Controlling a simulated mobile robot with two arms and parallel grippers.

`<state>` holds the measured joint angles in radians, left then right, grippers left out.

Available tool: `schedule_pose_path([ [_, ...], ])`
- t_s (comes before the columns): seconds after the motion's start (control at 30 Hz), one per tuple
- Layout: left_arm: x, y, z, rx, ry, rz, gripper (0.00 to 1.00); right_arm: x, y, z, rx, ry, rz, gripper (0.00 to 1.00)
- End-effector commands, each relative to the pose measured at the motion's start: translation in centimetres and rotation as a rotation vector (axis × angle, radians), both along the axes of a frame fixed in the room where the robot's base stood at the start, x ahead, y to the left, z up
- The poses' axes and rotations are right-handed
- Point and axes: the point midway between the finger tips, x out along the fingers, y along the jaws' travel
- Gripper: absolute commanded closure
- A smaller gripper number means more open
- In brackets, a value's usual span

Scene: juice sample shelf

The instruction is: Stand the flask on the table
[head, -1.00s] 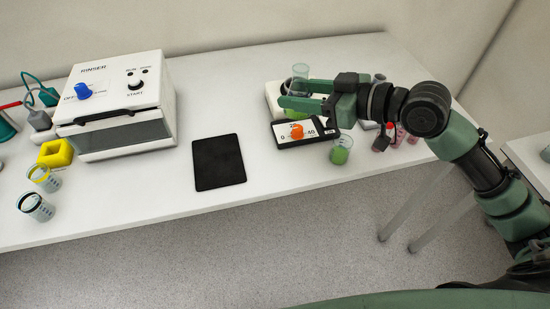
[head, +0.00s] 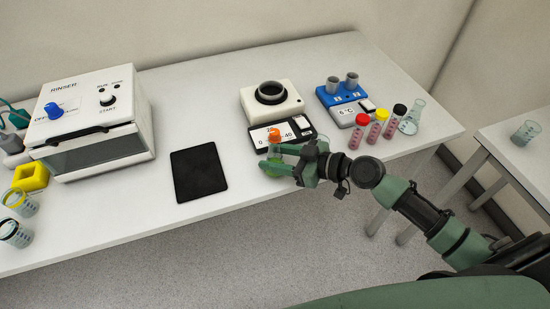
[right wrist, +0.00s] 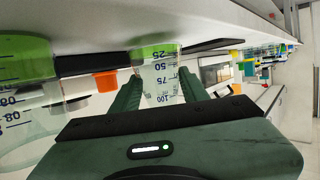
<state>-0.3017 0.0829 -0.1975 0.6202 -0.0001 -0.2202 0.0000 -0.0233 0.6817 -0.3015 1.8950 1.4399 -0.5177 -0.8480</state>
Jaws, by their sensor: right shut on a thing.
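The flask is clear with blue scale marks and green liquid at its bottom; it is between my right fingers in the right wrist view (right wrist: 160,76). In the head view my right gripper (head: 276,160) is shut on it, just in front of the dial panel, near the front edge of the table (head: 215,120). The flask looks upright. My fingers hide much of it, and I cannot tell if its base touches the table. My left gripper is not in view.
A beaker with green liquid (right wrist: 25,62) is close beside the flask in the right wrist view. The white ring heater (head: 248,97) stands empty behind. Capped tubes (head: 377,127) and a blue device (head: 343,98) are at right, a black mat (head: 198,173) at left.

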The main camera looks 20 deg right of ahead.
Motion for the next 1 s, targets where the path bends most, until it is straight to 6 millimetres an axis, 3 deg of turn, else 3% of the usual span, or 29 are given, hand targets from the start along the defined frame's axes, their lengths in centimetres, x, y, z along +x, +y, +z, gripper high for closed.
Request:
schedule_pose_path([
  [0.47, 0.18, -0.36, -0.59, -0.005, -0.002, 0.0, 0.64, 0.01, -0.01, -1.09, 0.0, -0.001, 0.0, 1.0],
  [0.5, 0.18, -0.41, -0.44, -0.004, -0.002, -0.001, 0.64, 0.0, 0.0, -0.96, -0.001, -0.001, 0.0, 0.47],
  [0.57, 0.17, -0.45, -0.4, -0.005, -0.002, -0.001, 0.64, 0.0, 0.0, -0.93, -0.001, -0.001, 0.0, 0.34],
  [1.0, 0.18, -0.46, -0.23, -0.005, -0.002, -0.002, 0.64, -0.25, -0.32, -0.72, -0.002, 0.0, -0.001, 0.34],
])
